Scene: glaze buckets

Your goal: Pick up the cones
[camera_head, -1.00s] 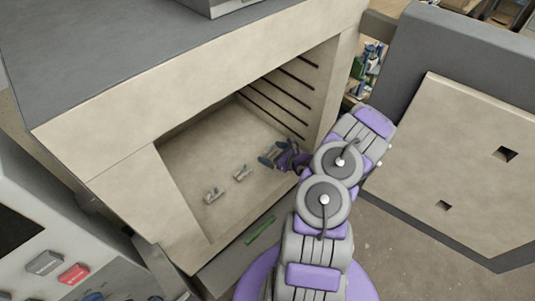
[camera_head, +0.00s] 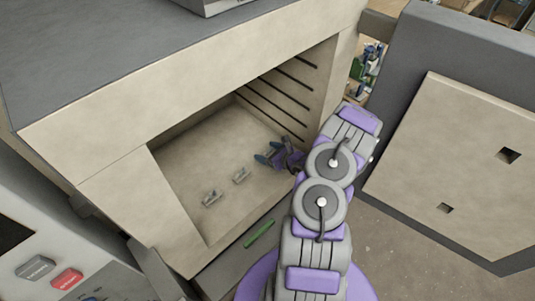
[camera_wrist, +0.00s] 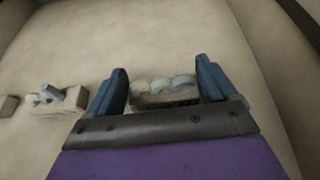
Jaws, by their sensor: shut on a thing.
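Inside the open kiln (camera_head: 190,245), two small cone sets, a nearer one (camera_head: 211,198) and a middle one (camera_head: 240,175), stand on its pale floor. My gripper (camera_head: 268,154) is deeper in the chamber, towards the right wall. In the wrist view, its blue fingers (camera_wrist: 163,84) are shut on a third cone set (camera_wrist: 165,87), several pale rounded cones in a beige base. Its lower part is hidden behind the gripper's dark edge. The middle cone set also shows left of the fingers in the wrist view (camera_wrist: 58,100), and part of another base (camera_wrist: 7,105) is at the left edge.
Dark grooved rails (camera_head: 283,95) line the kiln's inner wall on the right. The kiln door (camera_head: 455,160) stands open at the right. A green strip (camera_head: 259,234) lies on the front sill. A control panel with a red button (camera_head: 67,278) is at lower left.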

